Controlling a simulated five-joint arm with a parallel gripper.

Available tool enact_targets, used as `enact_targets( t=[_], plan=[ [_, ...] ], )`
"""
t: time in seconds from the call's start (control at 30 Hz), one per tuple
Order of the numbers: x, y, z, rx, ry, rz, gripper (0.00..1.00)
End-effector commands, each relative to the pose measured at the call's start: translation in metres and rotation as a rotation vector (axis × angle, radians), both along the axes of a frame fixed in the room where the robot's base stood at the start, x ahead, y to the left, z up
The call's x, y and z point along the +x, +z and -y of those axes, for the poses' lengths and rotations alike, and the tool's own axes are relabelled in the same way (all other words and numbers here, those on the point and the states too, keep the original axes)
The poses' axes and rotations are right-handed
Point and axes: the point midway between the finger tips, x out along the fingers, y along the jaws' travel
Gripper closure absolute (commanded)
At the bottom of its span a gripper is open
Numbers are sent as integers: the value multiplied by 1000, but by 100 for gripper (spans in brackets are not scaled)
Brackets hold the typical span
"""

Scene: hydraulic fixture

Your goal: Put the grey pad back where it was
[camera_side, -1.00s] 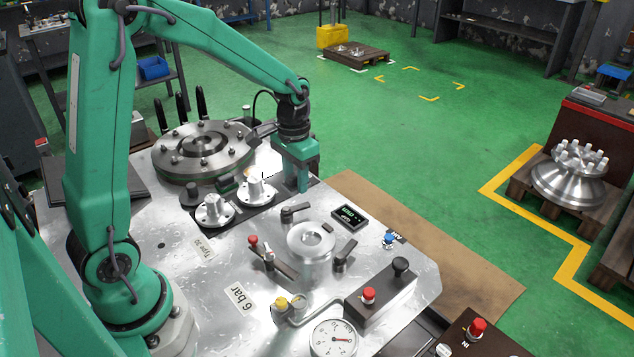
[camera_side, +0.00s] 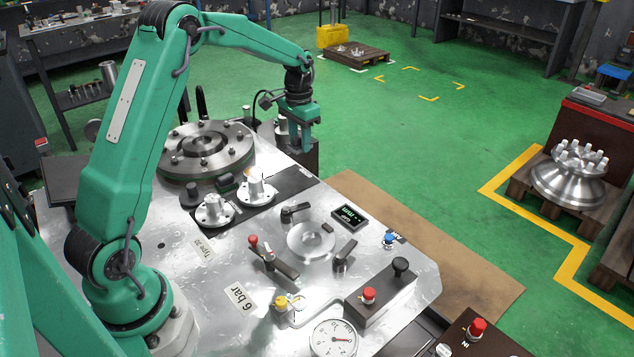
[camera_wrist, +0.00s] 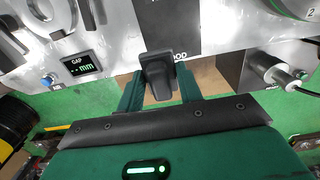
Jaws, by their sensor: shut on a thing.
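My gripper (camera_side: 304,146) hangs at the far right edge of the metal fixture plate, beyond the end of the dark strip (camera_side: 292,184). In the wrist view my gripper (camera_wrist: 160,92) has its two green fingers closed on a dark grey block, which I take for the grey pad (camera_wrist: 157,72). The pad sits between the fingertips and overlaps the end of the dark strip (camera_wrist: 168,28) in the picture. Whether it touches anything below is unclear. In the side view I cannot make out the pad apart from the fingers and the dark shapes there.
Two flanged metal pieces (camera_side: 214,211) (camera_side: 256,190) stand along the strip. A large bolted disc (camera_side: 207,150) lies behind them. The gap display (camera_side: 350,216) also shows in the wrist view (camera_wrist: 80,64). A cabled cylinder (camera_wrist: 268,72) is right of my fingers there.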

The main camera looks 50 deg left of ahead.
Motion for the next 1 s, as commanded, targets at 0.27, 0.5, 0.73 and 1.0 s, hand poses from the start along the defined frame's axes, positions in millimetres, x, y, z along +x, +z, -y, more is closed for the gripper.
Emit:
enact_targets(
  t=[0.27,0.5,0.73,1.0],
  plan=[
    [0,-8,-14,0,2,-1,90],
    [0,-30,-49,-1,4,-2,90],
    [1,-53,-86,-1,3,-2,90],
    [2,-69,-114,0,1,-1,90]
  ],
)
